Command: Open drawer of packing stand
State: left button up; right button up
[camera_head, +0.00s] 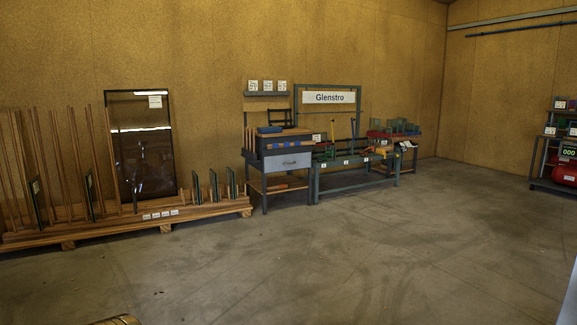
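The packing stand (265,186) is a grey bench against the back wall, across the floor from me. Its grey drawer (287,162) faces forward, with a small light handle (290,163) at the middle. The drawer front looks flush with the stand, so it appears shut. Neither of my grippers is in view.
A wooden rack (100,228) with a dark glass frame (143,150) stands left of the stand. A green-grey workbench (357,186) adjoins it on the right. A shelf unit with a red machine (565,173) is far right. The concrete floor (350,260) between is clear.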

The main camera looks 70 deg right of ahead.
aim_at(276, 163)
jog(key=i+l+z, duration=0.15)
jog(key=z, duration=0.2)
jog(key=i+z, duration=0.4)
jog(key=i+l+z, duration=0.2)
jog(key=z, duration=0.25)
jog(key=i+l+z, duration=0.1)
jog(key=z, duration=0.35)
jog(key=i+z, duration=0.6)
jog(key=z, duration=0.3)
jog(key=i+z, duration=0.45)
jog(key=i, duration=1.45)
jog(key=i+u, duration=0.1)
jog(key=i, duration=0.85)
jog(key=i+l+u, duration=0.15)
jog(key=i, duration=0.8)
